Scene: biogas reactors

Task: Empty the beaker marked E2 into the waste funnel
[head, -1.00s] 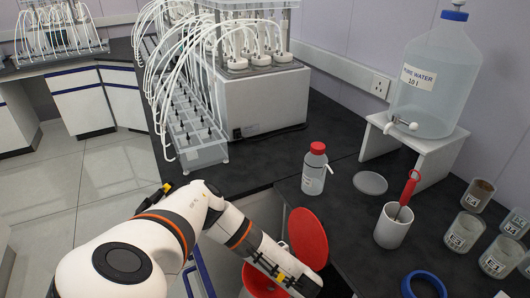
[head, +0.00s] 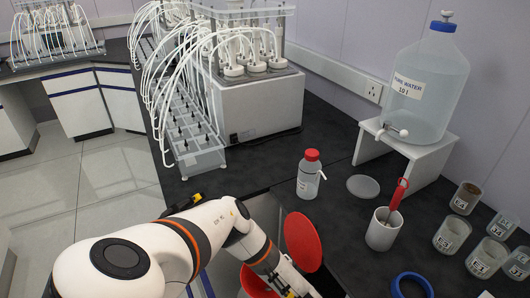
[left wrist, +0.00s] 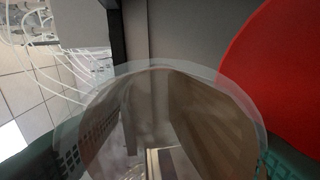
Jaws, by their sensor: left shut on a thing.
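My left gripper (left wrist: 160,150) has its dark green fingers on both sides of a clear glass beaker (left wrist: 150,70) in the left wrist view. The beaker's rim faces the camera; a brownish area shows in or through it, and I cannot tell which. No mark on it is visible. In the head view the gripper is at the bottom edge, partly cut off, beside the red waste funnel (head: 256,283). A red round disc (head: 302,241) stands upright by the funnel and fills the right of the left wrist view (left wrist: 280,75). My right gripper is not in view.
Several labelled beakers (head: 452,236) stand at the right. A white cup (head: 382,234) with a red-handled tool, a red-capped bottle (head: 308,180), a grey disc (head: 363,188) and a blue ring (head: 412,287) are on the dark bench. A water carboy (head: 425,85) stands behind on a white stand.

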